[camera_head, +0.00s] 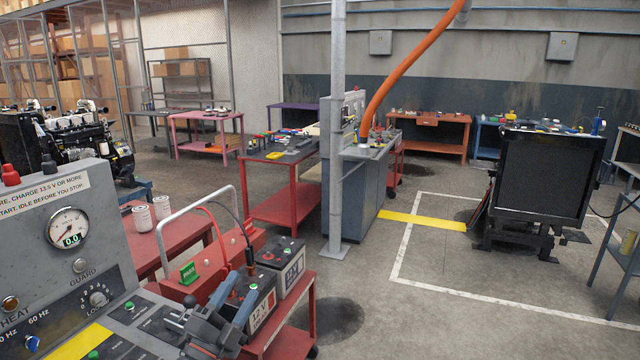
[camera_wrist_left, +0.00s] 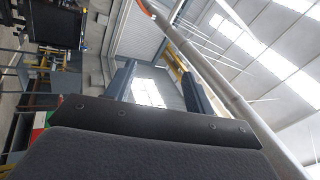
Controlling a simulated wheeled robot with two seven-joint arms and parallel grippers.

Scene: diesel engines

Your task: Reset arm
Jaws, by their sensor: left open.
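My left gripper (camera_head: 232,299) is at the bottom of the head view, in front of the batteries and the red cart as seen from the head. Its two blue-grey fingers stand apart with nothing between them. In the left wrist view the same gripper (camera_wrist_left: 158,70) points towards the far wall and roof, its fingers apart and empty. My right gripper is in neither view.
A grey control panel (camera_head: 70,225) with a gauge fills the left front. Batteries (camera_head: 292,262) stand on a red cart (camera_head: 305,300) beside my left gripper. A grey pole (camera_head: 337,130) rises in the middle. Open floor (camera_head: 420,320) lies to the right.

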